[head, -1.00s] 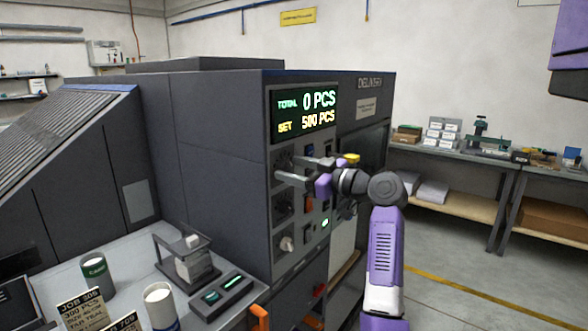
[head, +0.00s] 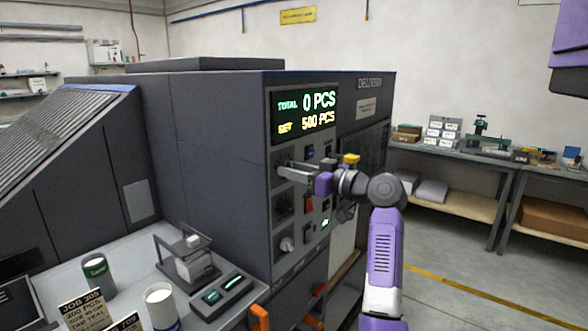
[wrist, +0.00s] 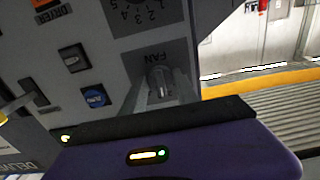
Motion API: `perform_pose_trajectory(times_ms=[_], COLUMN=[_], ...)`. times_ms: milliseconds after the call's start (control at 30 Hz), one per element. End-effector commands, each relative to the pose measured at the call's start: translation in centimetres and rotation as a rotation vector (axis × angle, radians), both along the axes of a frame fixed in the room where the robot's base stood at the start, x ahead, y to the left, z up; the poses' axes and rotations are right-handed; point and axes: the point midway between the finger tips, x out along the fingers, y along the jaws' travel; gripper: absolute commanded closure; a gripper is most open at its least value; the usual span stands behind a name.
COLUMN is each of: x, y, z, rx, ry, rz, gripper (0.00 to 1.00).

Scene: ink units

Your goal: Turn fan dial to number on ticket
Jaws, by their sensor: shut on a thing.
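The fan dial (wrist: 160,80) shows in the wrist view under a FAN label, between my two fingertips. Numbers, including 2 to 5, are printed on another plate (wrist: 146,15) close by. My gripper (head: 282,171) is shut on the fan dial at the upper left of the machine's control panel (head: 305,215). In the head view my fingers mostly hide the dial, and its pointer setting is not readable. A job ticket (head: 84,310) stands at the bottom left. It shows JOB and a PCS line; its smaller lines are too blurred to read surely. Another ticket (head: 128,323) is cut off.
A display (head: 305,113) above reads TOTAL 0 PCS, SET 500 PCS. More dials (head: 286,244) and buttons sit below and beside my gripper. A jar (head: 96,271), a white can (head: 161,304) and a small stand (head: 190,262) are on the left worktop. Floor at right is open.

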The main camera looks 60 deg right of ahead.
Motion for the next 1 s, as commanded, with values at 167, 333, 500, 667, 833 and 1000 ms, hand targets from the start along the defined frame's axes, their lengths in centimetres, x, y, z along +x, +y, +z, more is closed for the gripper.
perform_pose_trajectory(times_ms=[167,333,500,667,833,1000], x=[0.00,0.00,0.01,0.02,0.01,0.01], y=[0.03,0.01,0.03,0.02,0.02,0.01], z=[0.14,0.14,0.11,0.09,0.09,0.10], rx=[0.113,0.192,0.239,0.254,0.254,0.253], ry=[-0.015,-0.027,-0.033,-0.035,-0.036,-0.036], rz=[0.001,0.001,0.001,0.001,0.000,0.000], gripper=[1.00,1.00,1.00,1.00,1.00,0.61])
